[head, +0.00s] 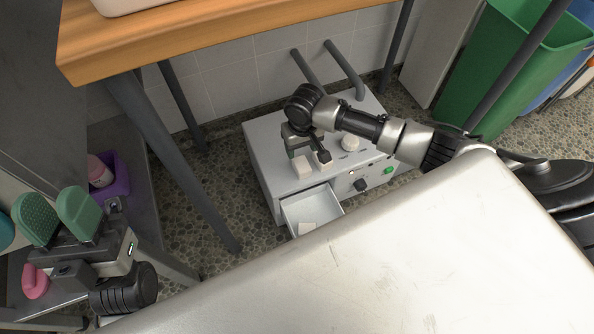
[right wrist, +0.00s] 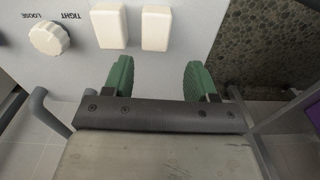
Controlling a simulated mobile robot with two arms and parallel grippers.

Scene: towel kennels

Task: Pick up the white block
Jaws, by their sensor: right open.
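Two small white blocks (head: 301,167) (head: 322,159) sit side by side on top of the light grey cabinet (head: 268,150) in the head view. The right wrist view shows these white blocks (right wrist: 110,27) (right wrist: 155,28) near its top edge, apart from each other. My right gripper (right wrist: 157,72) is open and empty, its green fingers pointing at the surface with the blocks just beyond them. My left gripper (head: 57,212) is open and empty, far to the left.
A round knob (head: 350,143) marked TIGHT and LOOSE stands on the cabinet top. The cabinet's drawer (head: 312,205) is open with a pale item (head: 306,228) in it. A table (head: 150,40) stands behind, with legs around the cabinet. A green bin (head: 520,60) is at right.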

